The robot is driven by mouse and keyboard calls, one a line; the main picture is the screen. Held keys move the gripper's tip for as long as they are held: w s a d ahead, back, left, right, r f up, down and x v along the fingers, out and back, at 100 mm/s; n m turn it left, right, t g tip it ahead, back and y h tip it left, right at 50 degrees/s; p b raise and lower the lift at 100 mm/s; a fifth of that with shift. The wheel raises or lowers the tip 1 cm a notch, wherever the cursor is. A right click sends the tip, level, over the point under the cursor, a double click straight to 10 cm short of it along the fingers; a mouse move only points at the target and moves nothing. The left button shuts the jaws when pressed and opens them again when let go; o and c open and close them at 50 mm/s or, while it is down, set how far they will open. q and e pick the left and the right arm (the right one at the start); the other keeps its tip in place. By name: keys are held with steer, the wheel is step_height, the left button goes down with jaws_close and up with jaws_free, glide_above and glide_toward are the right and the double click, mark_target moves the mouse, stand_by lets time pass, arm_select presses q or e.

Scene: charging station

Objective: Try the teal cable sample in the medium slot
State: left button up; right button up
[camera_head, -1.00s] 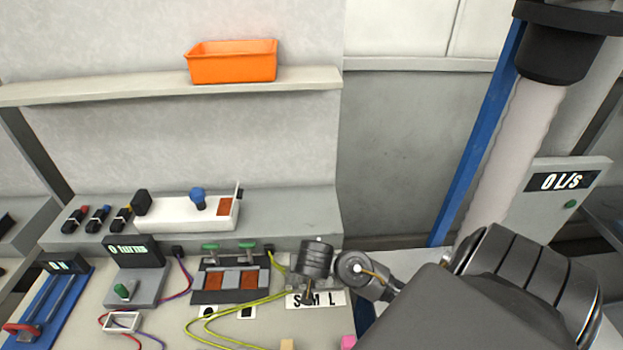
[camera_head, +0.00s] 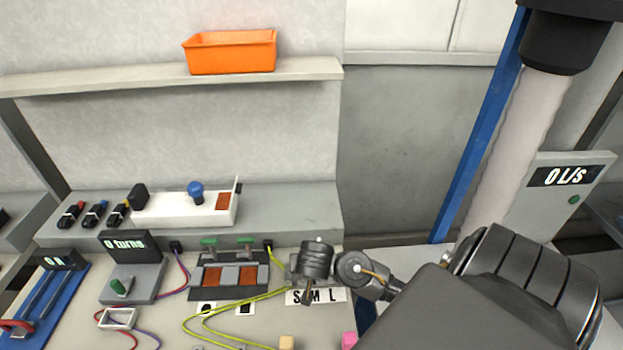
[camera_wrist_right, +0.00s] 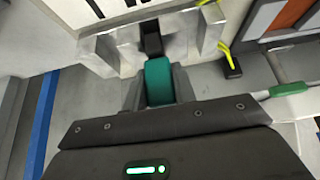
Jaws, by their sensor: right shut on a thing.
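The teal cable sample (camera_wrist_right: 160,82) is between the fingers of my right gripper (camera_wrist_right: 158,94) in the right wrist view. Its black end (camera_wrist_right: 151,38) points into the middle gap of a pale grey slotted block (camera_wrist_right: 100,52). It looks in line with that gap, but I cannot tell how deep it sits. In the head view my right gripper (camera_head: 308,296) is over the S M L label (camera_head: 332,296), partly covering the letters. The arm hides the sample and most of the block there. My left gripper is not in view.
A crimping fixture (camera_head: 230,280) with green handles stands left of the gripper. A yellow cable (camera_head: 215,322) loops on the table in front of it. A turns counter (camera_head: 132,282) is further left. A beige block (camera_head: 287,342) and a pink block (camera_head: 349,340) lie near the front.

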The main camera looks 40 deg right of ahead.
steer(key=shift+f+b, duration=0.4)
steer(key=shift+f, duration=0.1)
steer(key=o, duration=1.1)
steer(key=p+v, duration=0.1)
steer(key=v, duration=1)
steer(key=shift+d, duration=0.1)
steer(key=shift+w, duration=0.1)
